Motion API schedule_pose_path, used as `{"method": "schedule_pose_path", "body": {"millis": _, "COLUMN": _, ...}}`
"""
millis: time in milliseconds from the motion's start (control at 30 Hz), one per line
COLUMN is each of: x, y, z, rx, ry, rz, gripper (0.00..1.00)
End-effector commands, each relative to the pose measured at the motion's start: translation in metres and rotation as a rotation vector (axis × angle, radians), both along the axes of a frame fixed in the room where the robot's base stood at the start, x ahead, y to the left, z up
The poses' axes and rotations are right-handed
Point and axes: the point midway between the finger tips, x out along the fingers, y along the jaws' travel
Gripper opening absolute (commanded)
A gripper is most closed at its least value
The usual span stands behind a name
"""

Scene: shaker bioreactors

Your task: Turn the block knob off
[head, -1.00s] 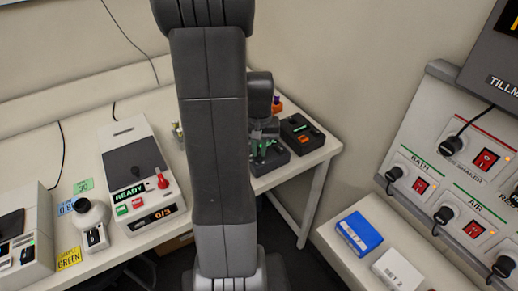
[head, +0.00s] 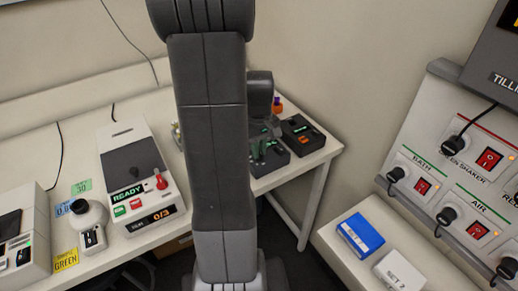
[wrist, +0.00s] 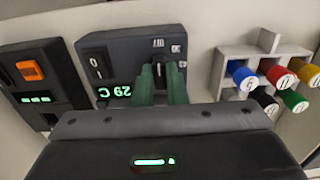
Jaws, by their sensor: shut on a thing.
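The block unit is a dark box with a rocker switch and a green display reading 29 C upside down in the wrist view (wrist: 113,72); it also shows in the head view (head: 275,163), partly behind my arm. Its knob (wrist: 158,60) is a small dark knob with pale markings beside it, too small to read surely. My gripper (wrist: 162,72) has its two green fingers closed around the knob, one on each side, hiding most of it. In the head view my gripper (head: 258,150) is over the block unit.
A second black unit with an orange switch (wrist: 31,70) stands beside the block unit. On the other side is a pale rack (wrist: 232,55) with several coloured, numbered caps. A READY machine (head: 140,180) stands left on the bench. A switch panel (head: 450,170) is at right.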

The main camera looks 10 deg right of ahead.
Motion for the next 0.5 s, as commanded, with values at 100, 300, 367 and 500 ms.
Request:
{"method": "schedule_pose_path", "body": {"millis": 100, "x": 0.0013, "y": -0.0003, "z": 0.0013, "rx": -0.001, "ry": -0.005, "rz": 0.006, "gripper": 0.0}}
{"method": "schedule_pose_path", "body": {"millis": 300, "x": 0.0014, "y": -0.0002, "z": 0.0014, "rx": -0.001, "ry": -0.005, "rz": 0.006, "gripper": 0.0}}
{"method": "schedule_pose_path", "body": {"millis": 367, "x": 0.0014, "y": -0.0003, "z": 0.0015, "rx": -0.001, "ry": -0.005, "rz": 0.006, "gripper": 0.0}}
{"method": "schedule_pose_path", "body": {"millis": 500, "x": 0.001, "y": -0.0002, "z": 0.0011, "rx": -0.001, "ry": -0.004, "rz": 0.005, "gripper": 0.34}}
